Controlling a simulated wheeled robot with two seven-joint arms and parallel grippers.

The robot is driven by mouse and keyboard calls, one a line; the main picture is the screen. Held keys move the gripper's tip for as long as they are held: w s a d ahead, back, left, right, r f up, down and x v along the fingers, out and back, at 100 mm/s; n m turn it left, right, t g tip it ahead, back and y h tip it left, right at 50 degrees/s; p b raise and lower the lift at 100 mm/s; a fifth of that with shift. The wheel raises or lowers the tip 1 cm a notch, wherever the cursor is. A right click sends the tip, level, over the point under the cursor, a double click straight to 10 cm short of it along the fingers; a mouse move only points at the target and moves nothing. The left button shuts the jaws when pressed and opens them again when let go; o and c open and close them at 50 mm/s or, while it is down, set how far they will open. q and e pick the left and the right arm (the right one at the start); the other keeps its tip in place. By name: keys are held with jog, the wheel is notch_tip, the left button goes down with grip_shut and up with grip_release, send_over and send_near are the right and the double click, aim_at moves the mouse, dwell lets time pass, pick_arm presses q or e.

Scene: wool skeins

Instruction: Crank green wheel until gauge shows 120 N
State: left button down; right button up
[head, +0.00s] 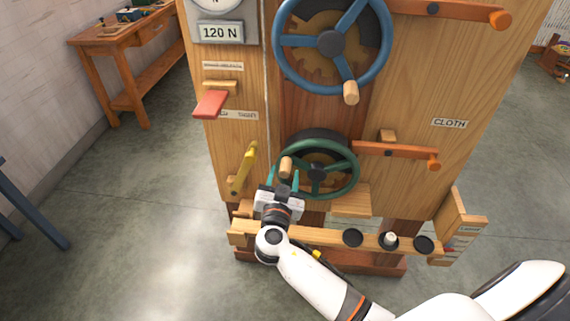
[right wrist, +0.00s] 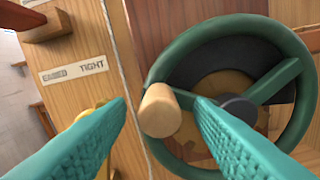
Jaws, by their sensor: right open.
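The green wheel (head: 318,173) is mounted low on the wooden panel, with a wooden crank knob (head: 286,167) at its left side. The gauge (head: 221,32) at the upper left carries a plate reading 120 N; its dial is cut off at the top. My right gripper (head: 282,180) is open at the knob. In the right wrist view its teal fingers (right wrist: 158,110) point at the wheel (right wrist: 290,75), with the knob (right wrist: 160,110) between or just beyond their tips; contact cannot be told. My left gripper is not in view.
A blue wheel (head: 331,42) with its own knob sits above. A red lever (head: 211,103), a yellow lever (head: 243,168) and orange levers (head: 396,153) stick out nearby. A ledge with black round holders (head: 353,238) runs below. A workbench (head: 125,45) stands back left.

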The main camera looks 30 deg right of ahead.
jog(key=shift+x, duration=1.45)
jog(key=shift+c, duration=0.5)
grip_shut()
